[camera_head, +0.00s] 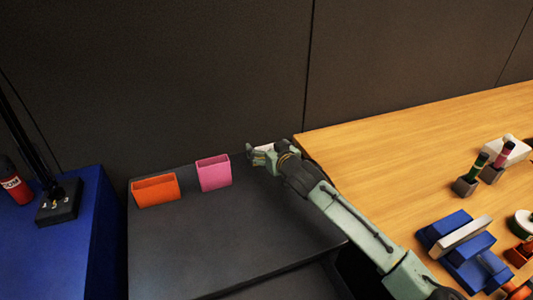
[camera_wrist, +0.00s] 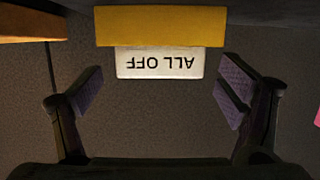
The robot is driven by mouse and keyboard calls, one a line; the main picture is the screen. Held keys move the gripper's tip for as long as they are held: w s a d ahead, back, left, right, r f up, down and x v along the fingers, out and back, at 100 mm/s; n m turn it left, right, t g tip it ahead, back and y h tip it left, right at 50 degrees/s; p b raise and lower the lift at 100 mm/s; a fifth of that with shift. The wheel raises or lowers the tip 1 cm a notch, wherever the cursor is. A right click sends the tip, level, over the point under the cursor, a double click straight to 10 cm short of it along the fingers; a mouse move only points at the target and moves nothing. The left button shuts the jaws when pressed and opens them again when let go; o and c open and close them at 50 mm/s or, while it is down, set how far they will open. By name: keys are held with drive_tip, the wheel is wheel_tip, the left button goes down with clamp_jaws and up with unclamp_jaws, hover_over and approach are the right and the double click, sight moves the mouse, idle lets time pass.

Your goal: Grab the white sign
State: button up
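The white sign (camera_wrist: 160,63) reads "ALL OFF", upside down in the wrist view. Its upper edge there meets a yellow block (camera_wrist: 160,26). My gripper (camera_wrist: 160,93) is open, with one finger to each side of the sign and a clear gap on both sides. Neither finger touches the sign. In the head view my gripper (camera_head: 258,155) is over the back right of the dark table, near the wall. A small white patch shows behind the fingers there; my gripper mostly hides that spot.
An orange holder (camera_head: 155,190) and a pink holder (camera_head: 213,174) stand left of my gripper on the dark table (camera_head: 240,235). The wooden table (camera_head: 420,140) is at right, with a blue device (camera_head: 465,255). A blue surface (camera_head: 75,235) is at left. The dark table's front is clear.

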drive_tip(key=c, duration=1)
